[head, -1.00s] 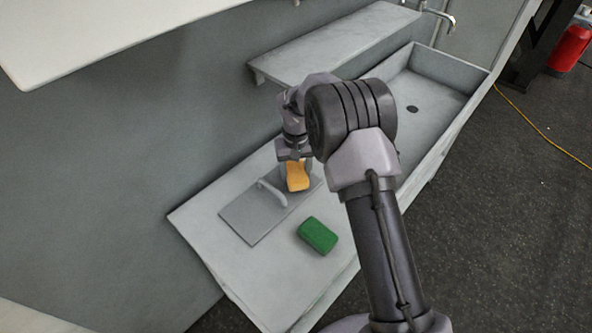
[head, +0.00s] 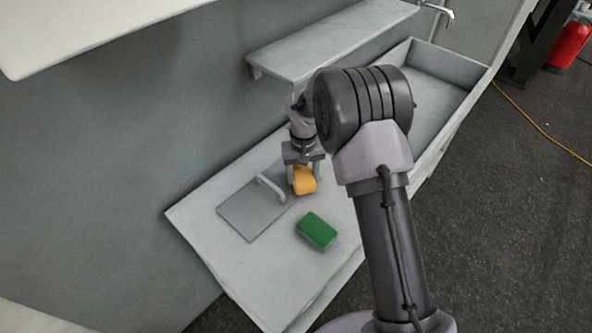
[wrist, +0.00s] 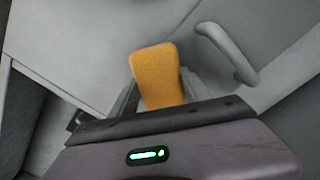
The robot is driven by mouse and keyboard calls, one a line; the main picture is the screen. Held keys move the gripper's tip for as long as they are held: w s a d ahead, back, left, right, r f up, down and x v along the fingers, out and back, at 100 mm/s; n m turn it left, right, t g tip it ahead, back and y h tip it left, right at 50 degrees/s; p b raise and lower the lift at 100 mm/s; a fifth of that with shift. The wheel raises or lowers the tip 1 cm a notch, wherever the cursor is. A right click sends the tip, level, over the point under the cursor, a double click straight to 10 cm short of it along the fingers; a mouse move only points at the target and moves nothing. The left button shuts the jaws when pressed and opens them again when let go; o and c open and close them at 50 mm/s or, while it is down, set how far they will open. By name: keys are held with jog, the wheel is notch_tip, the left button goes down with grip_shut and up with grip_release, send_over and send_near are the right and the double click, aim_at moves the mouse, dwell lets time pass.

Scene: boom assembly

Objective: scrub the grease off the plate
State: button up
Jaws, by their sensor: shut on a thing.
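A flat grey plate (head: 240,213) with a raised bar handle (head: 270,187) lies on the worktop. The handle also shows in the wrist view (wrist: 228,50). My gripper (head: 304,176) is shut on a yellow-orange sponge (head: 304,184), which shows between the fingers in the wrist view (wrist: 157,74). The sponge is beside the handle, near the plate's right edge in the head view. I cannot tell whether it touches the plate or hangs just above. No grease can be made out on the visible part of the plate.
A green sponge-like block (head: 316,231) lies on the worktop (head: 215,240), in front of the plate. A sink basin (head: 436,90) is at the far right end. A grey shelf (head: 335,42) juts from the wall above the worktop. The worktop's near left end is clear.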

jog(key=shift+s+d, duration=0.25)
jog(key=shift+s, duration=0.05)
jog(key=shift+w+a+f, duration=0.1)
jog(key=shift+w+a, duration=1.3)
notch_tip(320, 180, up, 6)
jog(key=p, duration=0.4)
notch_tip(320, 180, up, 3)
jog(key=p, duration=0.2)
jog(key=shift+p, duration=0.4)
